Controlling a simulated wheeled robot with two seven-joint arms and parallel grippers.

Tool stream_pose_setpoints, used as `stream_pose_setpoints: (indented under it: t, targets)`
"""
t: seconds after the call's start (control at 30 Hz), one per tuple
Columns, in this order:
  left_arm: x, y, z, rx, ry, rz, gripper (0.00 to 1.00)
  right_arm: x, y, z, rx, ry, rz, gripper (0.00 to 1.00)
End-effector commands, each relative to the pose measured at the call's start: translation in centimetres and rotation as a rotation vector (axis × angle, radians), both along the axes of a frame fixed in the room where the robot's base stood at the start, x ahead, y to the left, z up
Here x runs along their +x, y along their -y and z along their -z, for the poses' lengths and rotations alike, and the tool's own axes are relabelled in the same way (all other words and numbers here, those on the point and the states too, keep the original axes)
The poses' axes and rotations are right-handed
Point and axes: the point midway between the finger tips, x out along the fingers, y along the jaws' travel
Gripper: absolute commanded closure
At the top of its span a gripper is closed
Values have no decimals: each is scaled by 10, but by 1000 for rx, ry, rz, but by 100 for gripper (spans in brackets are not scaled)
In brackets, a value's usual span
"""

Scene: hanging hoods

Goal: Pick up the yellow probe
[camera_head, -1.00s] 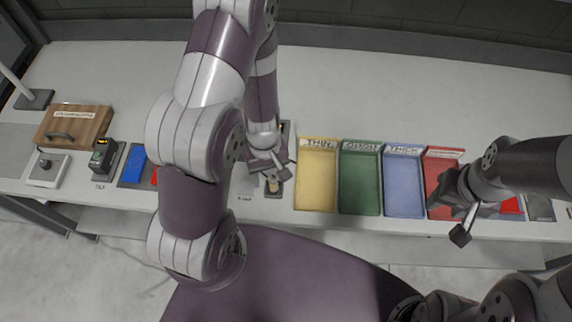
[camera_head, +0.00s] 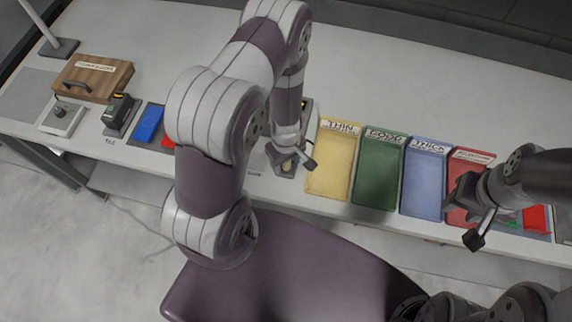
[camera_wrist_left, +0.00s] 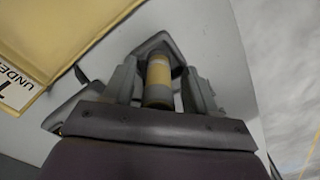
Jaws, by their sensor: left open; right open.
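The yellow probe (camera_wrist_left: 158,72) shows in the left wrist view as a short cylinder with a yellow upper part and a grey band below. It stands at a dark grey holder (camera_wrist_left: 155,42). My left gripper (camera_wrist_left: 160,88) is open, with one finger on each side of the probe; I cannot tell whether either touches it. In the head view my left gripper (camera_head: 290,161) is low over the bench, just left of the yellow tray, and mostly hides the probe. My right gripper (camera_head: 477,222) is open and empty by the front of the red tray.
A yellow tray (camera_head: 330,180), green tray (camera_head: 376,185), blue tray (camera_head: 424,190) and red tray (camera_head: 462,185) line the bench's front. A wooden box (camera_head: 92,80), a dark device (camera_head: 120,115) and a blue block (camera_head: 150,124) stand left. The bench behind the trays is clear.

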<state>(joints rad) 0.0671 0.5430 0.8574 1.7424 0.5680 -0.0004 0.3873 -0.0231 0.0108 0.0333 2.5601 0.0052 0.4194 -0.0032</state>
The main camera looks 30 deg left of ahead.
Motion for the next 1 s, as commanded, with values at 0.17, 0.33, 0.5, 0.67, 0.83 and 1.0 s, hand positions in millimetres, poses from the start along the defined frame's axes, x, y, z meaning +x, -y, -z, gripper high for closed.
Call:
stream_pose_setpoints:
  t: [0.17,0.33,0.5,0.67,0.83,1.0]
  targets:
    - [1,0,1,0,1,1,43,0,0,0,0,0,0,57]
    - [1,0,1,0,1,1,85,0,0,0,0,0,0,57]
    - [1,0,1,0,1,1,100,0,0,0,0,0,0,57]
    - [1,0,0,0,1,1,100,0,0,-1,0,0,0,57]
    - [1,0,-19,0,2,1,100,0,0,-8,0,0,0,57]
    - [1,0,-60,0,2,1,100,0,0,-25,0,0,0,57]
